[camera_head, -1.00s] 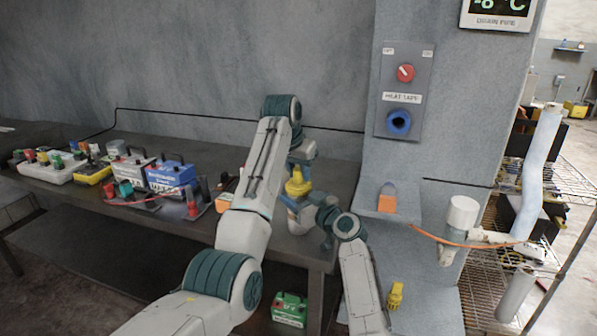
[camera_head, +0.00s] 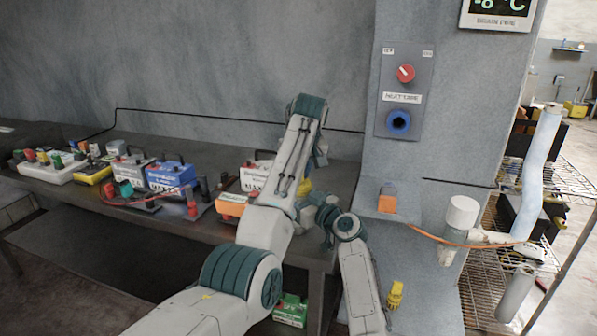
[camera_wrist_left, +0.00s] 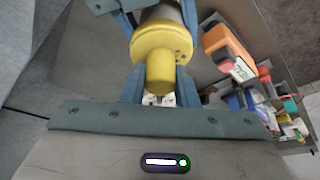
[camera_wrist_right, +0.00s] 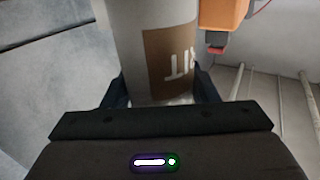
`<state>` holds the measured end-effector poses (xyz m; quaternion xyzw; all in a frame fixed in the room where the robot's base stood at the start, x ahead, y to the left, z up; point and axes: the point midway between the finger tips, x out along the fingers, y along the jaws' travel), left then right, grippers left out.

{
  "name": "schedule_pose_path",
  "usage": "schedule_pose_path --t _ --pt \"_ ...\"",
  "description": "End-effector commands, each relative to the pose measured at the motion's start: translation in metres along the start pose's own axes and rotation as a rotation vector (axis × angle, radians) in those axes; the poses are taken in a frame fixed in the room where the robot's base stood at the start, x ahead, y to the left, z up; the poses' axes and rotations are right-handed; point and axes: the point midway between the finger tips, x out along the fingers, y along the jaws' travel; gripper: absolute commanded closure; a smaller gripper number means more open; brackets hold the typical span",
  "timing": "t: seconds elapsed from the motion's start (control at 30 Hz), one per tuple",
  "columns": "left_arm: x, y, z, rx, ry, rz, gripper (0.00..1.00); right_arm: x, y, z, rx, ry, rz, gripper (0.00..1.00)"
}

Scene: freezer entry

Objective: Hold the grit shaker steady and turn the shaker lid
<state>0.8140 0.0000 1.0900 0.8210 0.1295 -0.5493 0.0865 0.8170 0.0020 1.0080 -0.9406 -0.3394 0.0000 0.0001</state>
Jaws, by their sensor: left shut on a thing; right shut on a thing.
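The grit shaker is a pale cylinder with a brown label. Its body (camera_wrist_right: 125,38) fills the upper middle of the right wrist view. My right gripper (camera_wrist_right: 160,88) is shut around this body, one finger on each side. The yellow shaker lid (camera_wrist_left: 160,40) has a wide flange and a narrower knob, seen close in the left wrist view. My left gripper (camera_wrist_left: 159,75) is shut on the lid, its fingers on both sides of the knob. In the head view only a bit of the yellow lid (camera_head: 304,186) shows; my left arm hides most of the shaker.
An orange device (camera_head: 231,207) and a white battery (camera_head: 256,174) stand on the dark bench just left of the shaker. Blue and white batteries (camera_head: 170,176) stand farther left. A grey pillar with a red-knob panel (camera_head: 405,74) rises close on the right.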

Motion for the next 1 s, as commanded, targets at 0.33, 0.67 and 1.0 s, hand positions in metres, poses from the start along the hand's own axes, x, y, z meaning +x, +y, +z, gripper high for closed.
schedule_pose_path --t 0.33,0.67,1.0 --pt "-0.0008 0.0005 0.0001 -0.071 0.001 -0.029 0.96 0.0000 -0.0003 0.0016 0.000 -0.003 -0.001 0.86" --pt "-0.0008 0.0005 0.0000 -0.076 0.002 -0.030 0.96 0.0000 -0.0003 0.0018 0.001 -0.003 -0.001 0.86" --pt "-0.0003 0.0002 0.0000 -0.075 0.001 -0.030 0.51 -0.0001 -0.0003 0.0018 0.001 -0.003 -0.001 0.86"
